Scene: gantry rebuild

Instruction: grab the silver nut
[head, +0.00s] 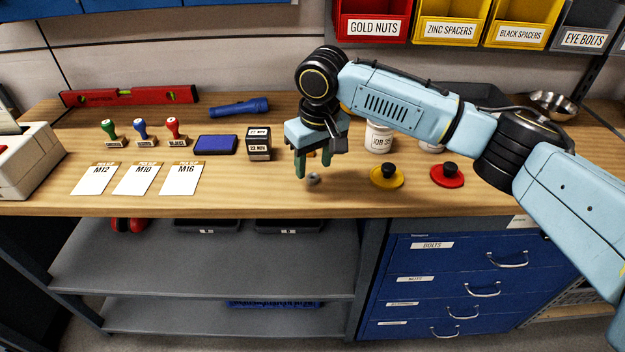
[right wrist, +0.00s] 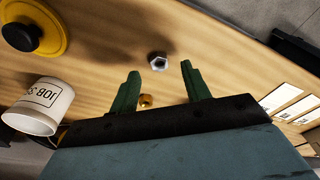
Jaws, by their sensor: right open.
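The silver nut (head: 313,179) lies on the wooden bench top, just in front of my right gripper in the head view. In the right wrist view the silver nut (right wrist: 158,61) shows as a hexagon with a dark hole, ahead of and between the two green fingertips. My right gripper (head: 312,172) is open and empty, pointing down close to the bench. In the right wrist view its fingertips (right wrist: 159,68) stand apart on either side of the nut. A gold nut (right wrist: 146,101) sits nearer the palm, between the fingers. My left gripper is not seen.
A yellow knobbed disc (head: 386,178), a red knobbed disc (head: 447,176) and a white labelled cup (head: 379,138) stand right of the gripper. A date stamp block (head: 259,144) and a blue pad (head: 216,145) stand left. Bench room in front is clear.

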